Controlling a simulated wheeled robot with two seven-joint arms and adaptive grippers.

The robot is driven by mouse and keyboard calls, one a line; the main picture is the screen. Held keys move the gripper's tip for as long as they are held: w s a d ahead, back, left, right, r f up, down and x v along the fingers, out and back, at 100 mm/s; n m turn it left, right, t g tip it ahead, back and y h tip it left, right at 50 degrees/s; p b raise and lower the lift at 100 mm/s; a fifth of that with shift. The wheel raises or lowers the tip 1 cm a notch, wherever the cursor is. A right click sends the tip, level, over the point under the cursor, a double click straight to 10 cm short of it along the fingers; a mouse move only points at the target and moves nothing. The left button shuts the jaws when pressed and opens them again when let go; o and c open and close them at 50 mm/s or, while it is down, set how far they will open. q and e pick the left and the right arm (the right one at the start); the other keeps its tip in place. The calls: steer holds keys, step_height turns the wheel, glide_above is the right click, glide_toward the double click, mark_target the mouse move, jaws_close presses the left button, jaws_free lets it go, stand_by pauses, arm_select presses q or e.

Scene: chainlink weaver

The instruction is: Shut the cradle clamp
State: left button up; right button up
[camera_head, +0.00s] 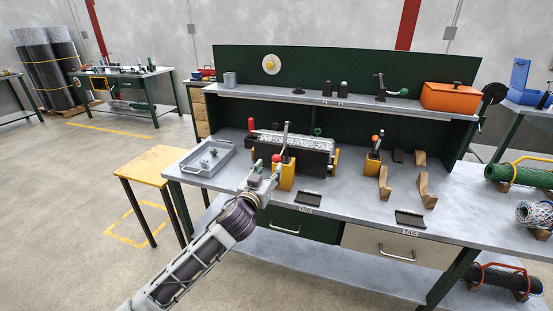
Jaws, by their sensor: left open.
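The cradle (310,163) is a long dark block on the bench with silver mesh (300,143) along its top and yellow ends. A yellow clamp block (285,177) stands at its front, with a grey lever (285,135) standing roughly upright and a red ball knob (276,158). My left gripper (264,171) is open, just in front and to the left of the clamp block. It overlaps the block in the picture, and I cannot tell whether they touch. My right gripper is out of view.
A grey tray (208,161) with small parts lies left of the cradle. Another yellow clamp (373,164) with an orange knob and wooden cradles (427,190) stand to the right. Small black trays (308,199) lie near the front edge. A shelf (310,98) runs behind.

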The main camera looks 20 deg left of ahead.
mark_target(275, 160)
arm_select(q)
steer(key=shift+w, duration=1.05)
steer(key=shift+w+d, duration=0.15)
steer(key=shift+w, duration=3.15)
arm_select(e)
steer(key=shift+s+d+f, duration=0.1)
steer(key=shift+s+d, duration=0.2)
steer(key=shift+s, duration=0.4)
arm_select(q)
steer(key=shift+c, duration=0.5)
steer(key=c, duration=0.7)
steer(key=shift+c, duration=1.2)
jaws_close()
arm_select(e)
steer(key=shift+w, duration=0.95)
